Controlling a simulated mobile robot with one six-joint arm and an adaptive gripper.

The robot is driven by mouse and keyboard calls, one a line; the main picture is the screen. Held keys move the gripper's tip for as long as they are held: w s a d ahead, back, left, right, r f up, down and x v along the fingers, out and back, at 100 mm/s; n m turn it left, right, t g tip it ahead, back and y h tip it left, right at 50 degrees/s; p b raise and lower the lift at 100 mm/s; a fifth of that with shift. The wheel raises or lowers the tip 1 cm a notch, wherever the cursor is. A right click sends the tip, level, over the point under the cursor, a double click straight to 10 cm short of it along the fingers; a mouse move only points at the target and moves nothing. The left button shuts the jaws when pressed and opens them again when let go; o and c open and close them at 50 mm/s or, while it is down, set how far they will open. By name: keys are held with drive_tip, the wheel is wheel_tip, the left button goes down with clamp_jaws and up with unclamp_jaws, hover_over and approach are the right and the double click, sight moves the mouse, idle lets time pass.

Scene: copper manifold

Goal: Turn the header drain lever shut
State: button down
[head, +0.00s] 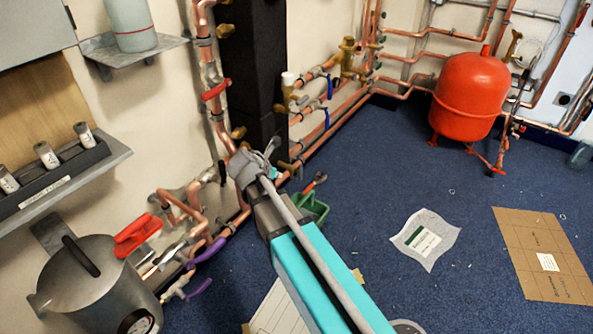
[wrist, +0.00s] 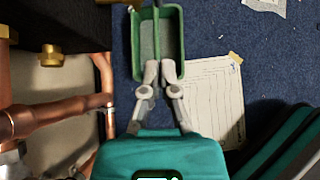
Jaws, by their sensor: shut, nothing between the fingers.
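My gripper (head: 262,165) is shut and empty, in front of the copper pipework beside the black column. In the wrist view its fingertips (wrist: 160,70) meet above the near end of a green tray (wrist: 184,40), touching nothing that I can see. Several valve levers show in the head view: a red lever (head: 215,90) on the upright pipe, blue levers (head: 329,88) right of the column, and purple levers (head: 208,251) at the lower left. No readable label tells me which is the header drain lever. My arm hides part of the pipework.
Copper pipes (wrist: 60,112) run close at the left of the wrist view, with a brass fitting (wrist: 51,55). A paper sheet (wrist: 212,95) lies on the blue floor. A steel pot (head: 90,285) stands lower left. A red tank (head: 470,95) stands at the back right.

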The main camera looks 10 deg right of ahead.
sight(300, 172)
drive_tip(key=shift+w+f, duration=0.1)
idle(0.3)
drive_tip(key=b+x, duration=0.2)
drive_tip(key=x, duration=0.1)
drive_tip(key=b+x, duration=0.2)
drive_tip(key=x, duration=0.2)
drive_tip(key=d+r+b+x, duration=0.1)
drive_tip(key=b+x, duration=0.2)
drive_tip(key=x, duration=0.1)
drive_tip(key=shift+w+d+f, duration=0.1)
drive_tip(key=shift+w, duration=0.45)
drive_tip(key=shift+w+d, duration=0.5)
drive_tip(key=shift+d, duration=0.1)
drive_tip(key=shift+a, duration=0.2)
drive_tip(key=shift+w+p, duration=0.1)
drive_tip(key=shift+p, duration=0.3)
